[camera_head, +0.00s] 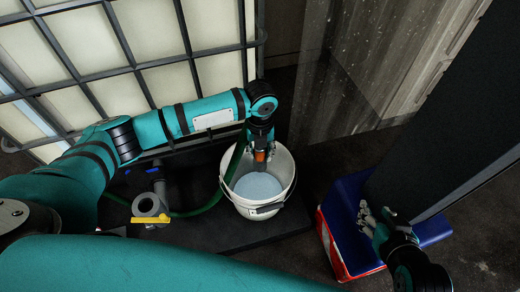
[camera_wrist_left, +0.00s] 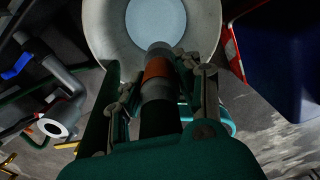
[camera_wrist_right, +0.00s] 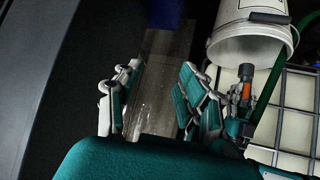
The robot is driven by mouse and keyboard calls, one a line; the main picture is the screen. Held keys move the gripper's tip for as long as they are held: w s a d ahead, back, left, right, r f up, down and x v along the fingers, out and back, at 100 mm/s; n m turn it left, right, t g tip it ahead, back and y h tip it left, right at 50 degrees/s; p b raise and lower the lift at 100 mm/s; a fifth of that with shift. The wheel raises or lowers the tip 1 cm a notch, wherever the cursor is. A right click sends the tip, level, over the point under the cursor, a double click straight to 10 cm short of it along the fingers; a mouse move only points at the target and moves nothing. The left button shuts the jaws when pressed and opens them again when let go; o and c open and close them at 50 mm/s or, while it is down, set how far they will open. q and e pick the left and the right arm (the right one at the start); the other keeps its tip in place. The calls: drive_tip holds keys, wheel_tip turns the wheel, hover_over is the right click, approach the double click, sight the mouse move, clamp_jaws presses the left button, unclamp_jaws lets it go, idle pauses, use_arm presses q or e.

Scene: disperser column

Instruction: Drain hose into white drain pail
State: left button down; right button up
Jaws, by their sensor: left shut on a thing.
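The white drain pail (camera_head: 230,203) stands upright on a dark platform, with a pale blue round surface inside it. My left gripper (camera_head: 261,150) is over the pail's far rim, shut on the hose end. The hose end, with its orange band (camera_wrist_left: 158,70), points down toward the pail's opening. The green hose (camera_head: 214,200) hangs from the gripper and runs down left of the pail. My right gripper (camera_head: 378,222) is away to the right; in the right wrist view (camera_wrist_right: 152,90) its fingers are spread and empty.
A caged white tank (camera_head: 90,40) stands behind the pail. A grey pipe outlet with a yellow handle (camera_head: 150,219) is left of it. A blue-and-red bin (camera_head: 345,222) and a dark column (camera_head: 440,120) stand to the right.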

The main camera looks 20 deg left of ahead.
use_arm(q)
drive_tip(key=shift+r+p, duration=0.7)
drive_tip(key=shift+p, duration=0.05)
drive_tip(key=shift+r+p, duration=1.15)
drive_tip(key=shift+p, duration=0.15)
drive_tip(key=shift+r, duration=0.15)
use_arm(e)
drive_tip(key=s+d+f+g+h, duration=0.1)
drive_tip(key=s+d+f+g, duration=0.2)
drive_tip(key=s+g, duration=0.3)
drive_tip(key=shift+s+d+h, duration=0.2)
drive_tip(key=shift+s+h, duration=0.1)
drive_tip(key=shift+s, duration=1.85)
